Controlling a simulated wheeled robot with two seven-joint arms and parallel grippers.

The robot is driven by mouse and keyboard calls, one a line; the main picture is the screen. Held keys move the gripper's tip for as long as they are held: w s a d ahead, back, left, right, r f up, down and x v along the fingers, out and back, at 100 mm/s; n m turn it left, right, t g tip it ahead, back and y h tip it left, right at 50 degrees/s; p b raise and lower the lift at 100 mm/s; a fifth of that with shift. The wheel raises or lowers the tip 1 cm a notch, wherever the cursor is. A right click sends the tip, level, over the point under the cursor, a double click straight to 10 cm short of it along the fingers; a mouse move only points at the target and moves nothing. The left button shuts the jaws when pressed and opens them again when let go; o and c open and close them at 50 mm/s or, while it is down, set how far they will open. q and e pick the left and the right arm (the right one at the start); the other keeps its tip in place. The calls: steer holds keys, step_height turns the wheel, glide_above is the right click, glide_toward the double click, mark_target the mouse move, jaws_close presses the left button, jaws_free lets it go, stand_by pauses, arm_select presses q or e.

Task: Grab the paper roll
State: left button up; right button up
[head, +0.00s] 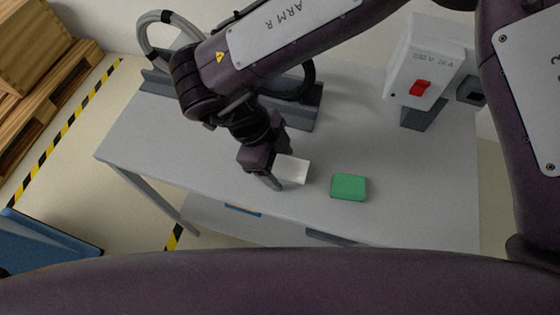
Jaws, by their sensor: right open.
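A small white object (292,169) lies on or just above the grey table; it looks like the paper roll, though its shape is boxy from here. My right gripper (276,170) points down at its left end, with one finger on the near side. The far finger is largely hidden, and I cannot tell whether the fingers touch the white object. The gripper is open. My left gripper is not in view.
A green block (348,187) sits on the table (400,215) to the right of the white object. A switch box with a red switch (413,70) stands at the back right. A grey rail (305,115) lies along the back.

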steer(key=shift+f, duration=0.2)
stand_by(0.4)
steer(key=c, duration=1.2)
steer(key=shift+o, duration=0.2)
steer(key=shift+r, duration=0.15)
